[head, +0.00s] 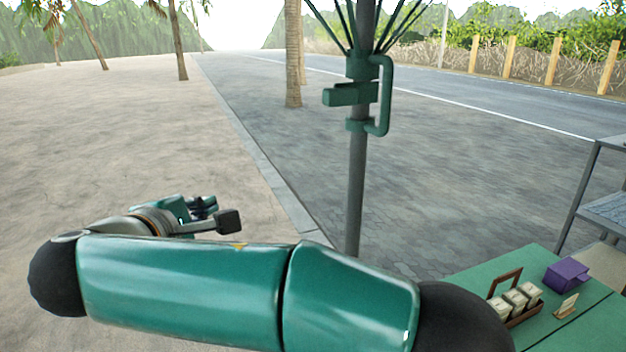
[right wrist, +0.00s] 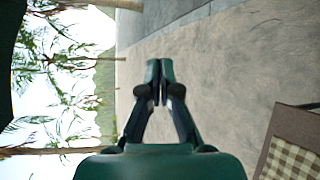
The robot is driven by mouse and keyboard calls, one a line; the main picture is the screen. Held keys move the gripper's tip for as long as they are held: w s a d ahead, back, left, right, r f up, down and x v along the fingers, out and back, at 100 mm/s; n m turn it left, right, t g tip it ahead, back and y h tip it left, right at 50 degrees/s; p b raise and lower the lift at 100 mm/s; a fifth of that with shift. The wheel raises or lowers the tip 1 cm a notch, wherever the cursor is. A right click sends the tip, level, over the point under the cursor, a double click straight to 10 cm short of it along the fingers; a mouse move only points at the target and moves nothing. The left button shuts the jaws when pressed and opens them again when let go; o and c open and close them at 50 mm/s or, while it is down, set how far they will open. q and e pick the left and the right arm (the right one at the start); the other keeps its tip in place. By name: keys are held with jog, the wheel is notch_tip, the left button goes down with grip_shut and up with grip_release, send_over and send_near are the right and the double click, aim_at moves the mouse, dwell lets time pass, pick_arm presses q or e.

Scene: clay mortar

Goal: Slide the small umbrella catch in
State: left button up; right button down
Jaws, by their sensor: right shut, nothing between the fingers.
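The umbrella pole (head: 357,190) stands upright in the head view, with dark green ribs at its top. A small green block-shaped catch (head: 343,95) sticks out to the left of the pole's runner. A green curved handle (head: 386,95) is on the right of the pole, with a collar (head: 359,125) below. My right gripper (head: 222,215) is left of the pole and lower in the picture, apart from the catch. In the right wrist view its fingers (right wrist: 160,82) are together and empty; the catch is not seen there. My left gripper is not in view.
A green table (head: 490,270) at lower right holds a wooden caddy (head: 522,312) with packets, a purple box (head: 567,274) and a small card stand (head: 567,306). A grey metal shelf (head: 590,200) is at the right edge. A brown-framed checkered item (right wrist: 295,145) shows in the wrist view.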

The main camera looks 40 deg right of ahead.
jog(key=s+d+r+m+h, duration=0.2)
jog(key=s+r+m, duration=0.1)
jog(key=s+r, duration=0.2)
jog(key=s+d+r+m+g+h, duration=0.1)
jog(key=s+r+m+h, duration=0.1)
jog(key=s+r, duration=0.3)
notch_tip(320, 180, up, 5)
jog(key=shift+d+f+m+h, duration=0.15)
jog(key=shift+d+m+h, duration=0.25)
jog(key=shift+m, duration=0.1)
jog(key=shift+d, duration=0.1)
jog(key=p, duration=0.2)
send_near(323, 98)
jog(key=w, duration=0.4)
jog(key=d, duration=0.5)
jog(key=shift+s, duration=0.4)
jog(key=shift+d, duration=0.1)
